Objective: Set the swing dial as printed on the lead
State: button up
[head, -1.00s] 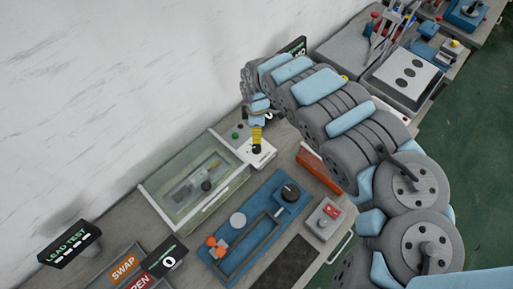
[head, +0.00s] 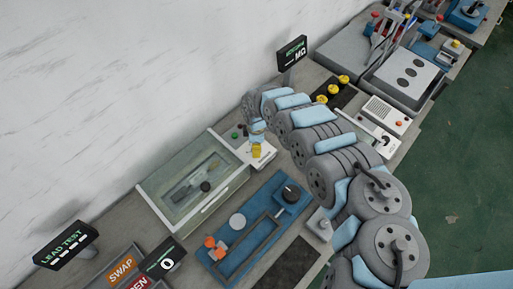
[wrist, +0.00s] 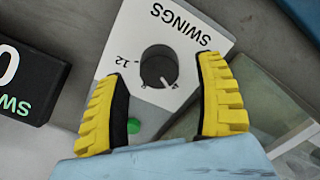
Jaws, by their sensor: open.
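The swing dial (wrist: 158,68) is a dark round knob with a pale pointer on a white panel marked "SWINGS". In the wrist view its pointer aims down and to the right, and the number 12 shows to its left. My gripper (wrist: 163,72) is open, with one yellow finger on each side of the dial in the picture. I cannot tell whether the fingers touch it. In the head view my gripper (head: 257,150) is at the white panel beside the glass-lidded box. I cannot make out a lead with readable print.
A glass-lidded box (head: 160,208) adjoins the panel. A green button (wrist: 134,126) sits close to the left finger. A dark display (wrist: 22,82) showing 0 stands at the left. A blue tray (head: 222,266) with a black knob (head: 291,193) lies in front.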

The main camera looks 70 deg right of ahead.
jog(key=shift+f, duration=1.1)
jog(key=c, duration=1.2)
